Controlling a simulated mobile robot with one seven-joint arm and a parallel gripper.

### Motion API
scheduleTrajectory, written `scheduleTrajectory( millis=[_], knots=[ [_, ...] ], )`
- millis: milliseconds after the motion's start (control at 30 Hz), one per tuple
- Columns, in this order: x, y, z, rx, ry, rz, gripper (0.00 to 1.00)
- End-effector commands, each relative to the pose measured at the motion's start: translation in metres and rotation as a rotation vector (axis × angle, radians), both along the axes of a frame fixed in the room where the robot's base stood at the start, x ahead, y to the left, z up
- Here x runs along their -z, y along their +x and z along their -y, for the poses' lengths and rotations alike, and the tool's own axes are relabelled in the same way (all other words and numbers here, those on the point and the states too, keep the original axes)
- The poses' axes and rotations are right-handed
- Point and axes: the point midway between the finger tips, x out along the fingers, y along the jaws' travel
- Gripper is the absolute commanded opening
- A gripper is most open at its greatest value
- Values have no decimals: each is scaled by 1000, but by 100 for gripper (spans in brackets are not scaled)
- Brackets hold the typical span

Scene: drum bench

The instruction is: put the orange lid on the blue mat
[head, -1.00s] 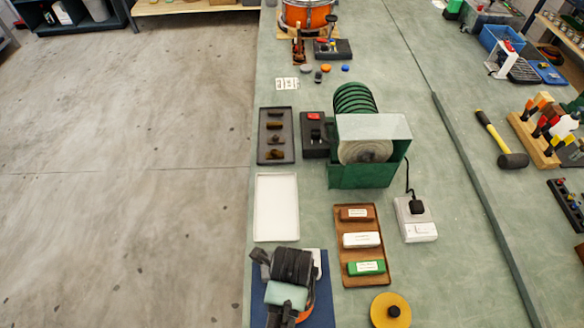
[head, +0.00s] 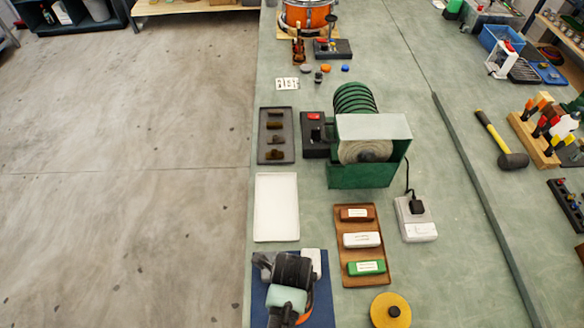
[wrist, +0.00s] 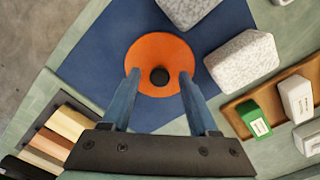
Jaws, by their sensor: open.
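The orange lid (wrist: 150,50), a round disc with a black knob, appears to lie flat on the blue mat (wrist: 95,58) in the wrist view. My gripper (wrist: 159,75) is open, with one finger on each side of the knob and a gap to it on both sides. The fingertips overlap the lid in the picture; their height above it is hard to tell. In the head view, my gripper and wrist cover much of the mat (head: 325,300), and only a sliver of the lid (head: 307,309) shows.
Two speckled grey blocks (wrist: 241,61) (wrist: 188,8) stand close to the lid. A brown tray (head: 346,282) with labelled blocks is right of the mat. A yellow lid (head: 380,312) lies nearby. A white tray (head: 276,207) behind the mat is empty.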

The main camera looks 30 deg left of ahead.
Motion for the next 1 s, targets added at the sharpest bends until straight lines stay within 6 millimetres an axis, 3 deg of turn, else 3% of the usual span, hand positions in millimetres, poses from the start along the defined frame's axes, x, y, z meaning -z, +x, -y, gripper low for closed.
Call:
scheduleTrajectory(
  millis=[267,700,1000],
  knots=[
    [-21,1,0,0,1,3,60],
    [-108,1,0,0,1,3,60],
    [-123,0,0,0,0,0,60]
  ],
)
